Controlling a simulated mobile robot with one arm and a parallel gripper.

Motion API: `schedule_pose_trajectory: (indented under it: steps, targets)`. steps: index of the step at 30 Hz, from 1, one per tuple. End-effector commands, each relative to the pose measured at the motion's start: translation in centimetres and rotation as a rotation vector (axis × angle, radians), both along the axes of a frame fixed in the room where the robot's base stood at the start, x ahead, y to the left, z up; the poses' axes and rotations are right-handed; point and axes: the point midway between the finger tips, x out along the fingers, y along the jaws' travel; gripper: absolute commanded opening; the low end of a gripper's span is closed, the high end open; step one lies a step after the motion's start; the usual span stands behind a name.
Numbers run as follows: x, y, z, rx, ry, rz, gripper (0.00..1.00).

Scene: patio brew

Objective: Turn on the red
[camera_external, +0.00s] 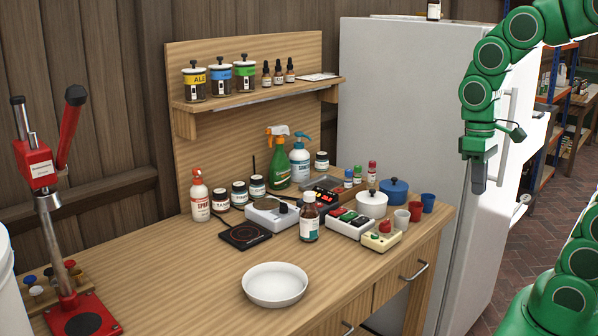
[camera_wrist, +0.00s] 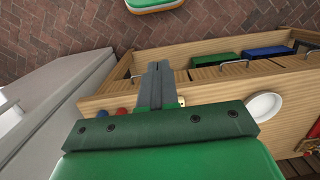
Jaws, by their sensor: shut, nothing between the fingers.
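A cream box (camera_external: 381,240) with a red knob (camera_external: 385,226) on top sits near the workbench's front right edge. Beside it is a white switch box (camera_external: 349,226) with dark, green and red parts; their positions are too small to read. Behind them lies a black panel (camera_external: 322,185) with small red and coloured parts. A black plate (camera_external: 245,236) with a red ring lies left of these. My gripper (camera_external: 478,188) points down, shut and empty, high to the right of the bench and in front of the fridge, apart from everything. Its closed fingers (camera_wrist: 158,70) also show in the wrist view.
A brown bottle (camera_external: 309,218), a white pot (camera_external: 372,204), a blue pot (camera_external: 394,190) and cups (camera_external: 415,210) crowd the boxes. A white bowl (camera_external: 275,285) stands in front. A red capping press (camera_external: 40,165) is at left. The fridge (camera_external: 400,110) stands behind.

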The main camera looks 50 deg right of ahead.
Motion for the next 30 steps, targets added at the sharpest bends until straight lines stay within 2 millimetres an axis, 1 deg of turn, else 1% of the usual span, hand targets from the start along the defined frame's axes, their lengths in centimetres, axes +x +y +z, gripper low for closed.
schedule_pose_trajectory:
  steps: [1,13,20,30]
  targets:
    - [1.1,0.1,0.1,0.003,0.001,0.002,0.00]
    - [8.9,0.7,1.2,0.028,-0.026,0.009,0.00]
    - [13.3,0.9,1.4,0.041,-0.041,0.010,0.00]
    - [19.9,1.1,1.1,0.060,-0.060,0.007,0.00]
